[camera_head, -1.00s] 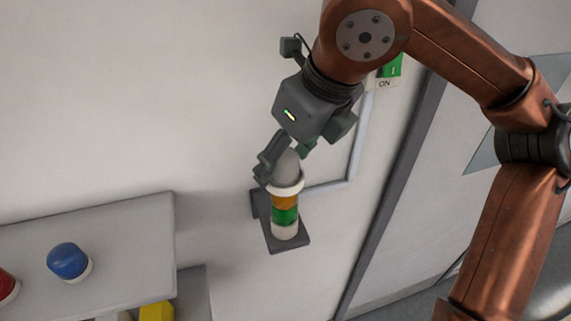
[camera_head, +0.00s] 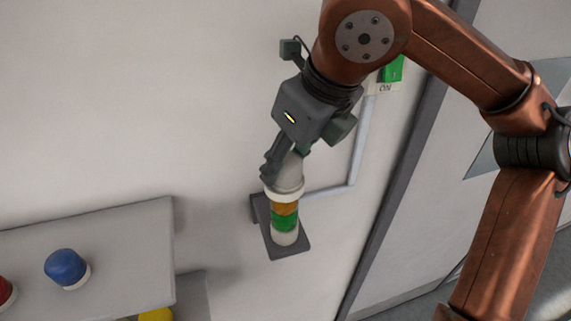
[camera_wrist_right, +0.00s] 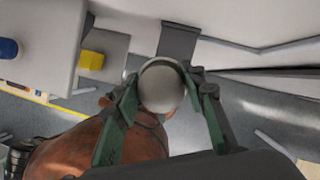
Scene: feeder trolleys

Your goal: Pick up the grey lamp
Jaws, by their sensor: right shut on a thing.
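The grey lamp (camera_head: 288,174) is a dome with a white base ring on top of a stack of an orange and a green segment (camera_head: 286,219). The stack stands upright on a dark wall bracket (camera_head: 293,250). My right gripper (camera_head: 284,167) is shut on the grey lamp at the top of the stack. In the right wrist view the round grey top of the lamp (camera_wrist_right: 162,88) sits between the two green-padded fingers. The lamp's underside is hidden in that view. My left gripper is not in view.
A grey shelf (camera_head: 120,240) at lower left holds a blue lamp (camera_head: 66,267) and a red lamp (camera_head: 5,292). A yellow thing (camera_head: 156,314) is below it. A green switch (camera_head: 391,70) and a conduit (camera_head: 357,150) are on the wall behind my arm.

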